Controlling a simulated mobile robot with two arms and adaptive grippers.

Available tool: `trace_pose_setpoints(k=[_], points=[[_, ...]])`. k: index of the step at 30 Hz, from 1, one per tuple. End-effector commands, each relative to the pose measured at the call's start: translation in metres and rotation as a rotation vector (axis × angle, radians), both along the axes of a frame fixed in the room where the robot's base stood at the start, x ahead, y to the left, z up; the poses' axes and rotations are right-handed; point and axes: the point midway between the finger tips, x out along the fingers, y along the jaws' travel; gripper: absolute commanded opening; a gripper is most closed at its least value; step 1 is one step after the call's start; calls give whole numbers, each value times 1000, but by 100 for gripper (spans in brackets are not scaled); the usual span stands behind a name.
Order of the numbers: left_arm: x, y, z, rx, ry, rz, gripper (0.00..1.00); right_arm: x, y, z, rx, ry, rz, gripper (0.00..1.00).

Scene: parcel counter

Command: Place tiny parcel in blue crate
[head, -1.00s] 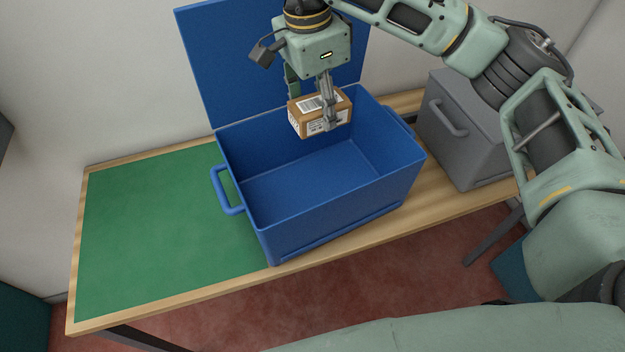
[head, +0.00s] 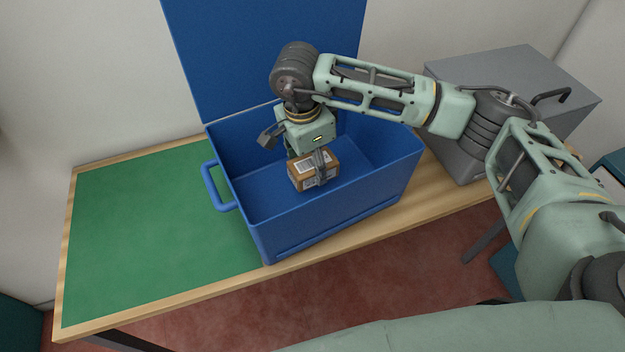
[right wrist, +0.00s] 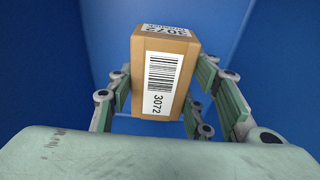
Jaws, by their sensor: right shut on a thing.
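The tiny parcel (head: 302,181) is a small brown box with white labels. My right gripper (head: 316,170) is shut on it and holds it inside the open blue crate (head: 330,226), below rim level. In the right wrist view the parcel (right wrist: 168,75) sits between the fingers (right wrist: 165,100), with a barcode label and the number 3072 showing. Blue crate walls surround it there. Whether the parcel touches the crate floor cannot be told. The crate's lid (head: 262,60) stands open at the back. My left gripper is not in view.
The crate stands on a wooden table with a green mat (head: 150,235) at its left, which is bare. A grey closed box (head: 500,90) stands to the right of the crate. A wall is behind the table.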

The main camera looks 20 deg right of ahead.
Motion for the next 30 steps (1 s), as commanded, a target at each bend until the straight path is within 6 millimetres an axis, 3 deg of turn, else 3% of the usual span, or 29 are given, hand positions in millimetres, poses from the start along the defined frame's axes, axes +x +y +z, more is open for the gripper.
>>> trace_pose_setpoints(k=[15, 25, 26, 30], points=[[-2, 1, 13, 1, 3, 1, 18, 0, 0, -56, 1, 1, 1, 14], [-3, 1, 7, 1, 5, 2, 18, 0, 0, -60, 0, -2, 2, 14], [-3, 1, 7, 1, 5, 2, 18, 0, 0, -60, 0, -1, 2, 47], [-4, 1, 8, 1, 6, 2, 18, 0, 0, -59, 0, 0, 1, 59]])
